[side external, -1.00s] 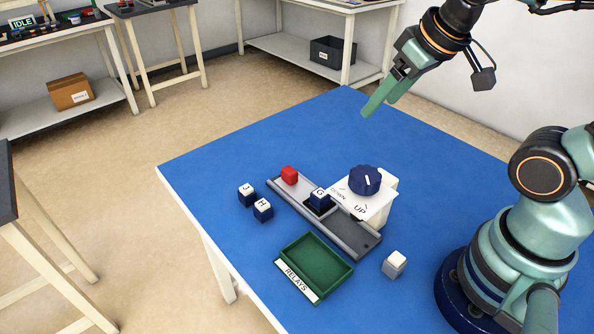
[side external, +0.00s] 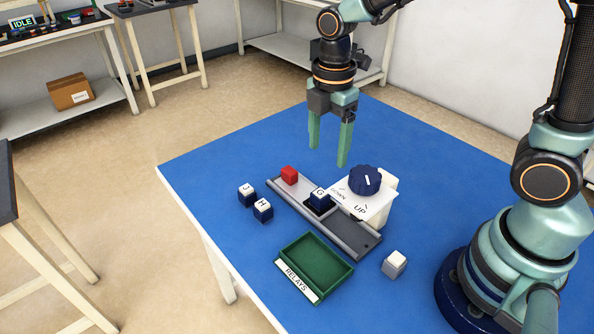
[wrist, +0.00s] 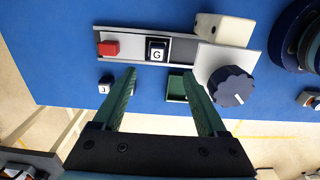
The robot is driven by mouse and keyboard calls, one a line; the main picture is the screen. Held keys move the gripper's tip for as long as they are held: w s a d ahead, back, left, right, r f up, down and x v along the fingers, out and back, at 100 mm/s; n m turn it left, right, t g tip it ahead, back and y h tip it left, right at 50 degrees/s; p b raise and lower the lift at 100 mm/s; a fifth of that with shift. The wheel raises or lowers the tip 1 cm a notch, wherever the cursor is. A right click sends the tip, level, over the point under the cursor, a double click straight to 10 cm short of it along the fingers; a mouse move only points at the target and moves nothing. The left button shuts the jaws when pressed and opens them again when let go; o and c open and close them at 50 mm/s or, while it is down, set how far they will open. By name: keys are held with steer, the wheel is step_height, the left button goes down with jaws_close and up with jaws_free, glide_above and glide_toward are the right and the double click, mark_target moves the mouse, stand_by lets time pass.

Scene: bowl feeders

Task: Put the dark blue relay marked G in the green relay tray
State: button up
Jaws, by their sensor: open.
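The dark blue relay marked G (side external: 320,199) has a white top and sits on a dark seat in the grey track (side external: 352,233). In the wrist view, relay G (wrist: 157,51) lies beyond my fingertips. The green relay tray (side external: 316,262), labelled RELAYS, is empty on the table in front of the track. In the wrist view, my right finger partly hides the tray (wrist: 176,88). My gripper (side external: 328,161) points down, open and empty, above the table behind the track. It is apart from relay G.
A red block (side external: 289,175) sits at the track's left end. A white box with a dark blue knob (side external: 365,180), marked UP and DOWN, stands behind the track. Relays J (side external: 246,194) and H (side external: 263,209) stand left; a white-topped grey block (side external: 394,264) stands right of the tray.

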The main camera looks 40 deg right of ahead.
glide_above(320, 193)
steer(key=f, duration=0.6)
steer(key=shift+s+d+f, duration=0.25)
steer(key=shift+d, duration=0.1)
steer(key=shift+w+a+f, duration=0.15)
steer(key=shift+f, duration=1.15)
steer(key=shift+w+a+f, duration=0.1)
steer(key=shift+f, duration=1.2)
jaws_close()
